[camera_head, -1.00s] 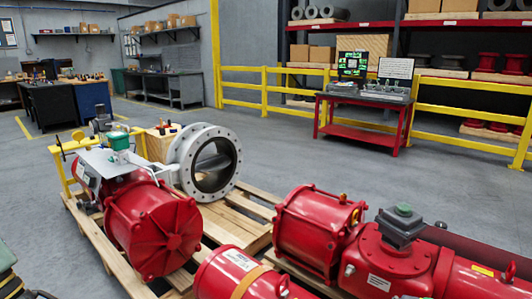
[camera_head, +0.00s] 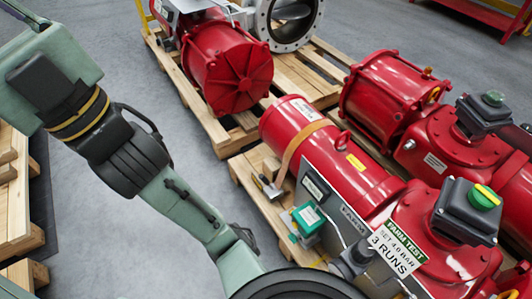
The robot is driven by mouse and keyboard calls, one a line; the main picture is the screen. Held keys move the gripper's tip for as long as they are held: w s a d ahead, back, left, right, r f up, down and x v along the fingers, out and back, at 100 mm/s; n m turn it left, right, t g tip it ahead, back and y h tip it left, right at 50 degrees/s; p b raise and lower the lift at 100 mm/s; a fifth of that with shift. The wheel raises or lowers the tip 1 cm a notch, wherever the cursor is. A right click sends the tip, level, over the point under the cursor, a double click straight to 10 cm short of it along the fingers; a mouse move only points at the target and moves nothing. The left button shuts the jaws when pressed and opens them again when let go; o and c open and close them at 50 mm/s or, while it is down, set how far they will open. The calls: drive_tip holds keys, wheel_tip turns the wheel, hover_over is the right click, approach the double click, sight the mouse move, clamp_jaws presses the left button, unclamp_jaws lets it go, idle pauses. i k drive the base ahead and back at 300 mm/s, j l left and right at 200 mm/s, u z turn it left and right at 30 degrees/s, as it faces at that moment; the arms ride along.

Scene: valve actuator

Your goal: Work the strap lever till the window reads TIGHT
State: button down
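A tan strap (camera_head: 299,143) runs over the long red actuator cylinder (camera_head: 290,118) in the middle of the view. Its near end comes down to the pallet edge. There a small metal piece with a yellowish part (camera_head: 268,186) sits, which looks like the strap's lever or ratchet. It is too small to tell its position. I cannot make out a window or the word TIGHT. My green-grey arm comes in from the left and bottom, left of the strap. My gripper is not in view.
Another red actuator (camera_head: 220,70) and a flanged valve (camera_head: 287,40) stand behind. Grey floor is open at the left middle.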

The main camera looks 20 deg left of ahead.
sight(266, 181)
drive_tip(key=u, duration=1.6)
drive_tip(key=i+l, duration=0.2)
drive_tip(key=i, duration=0.3)
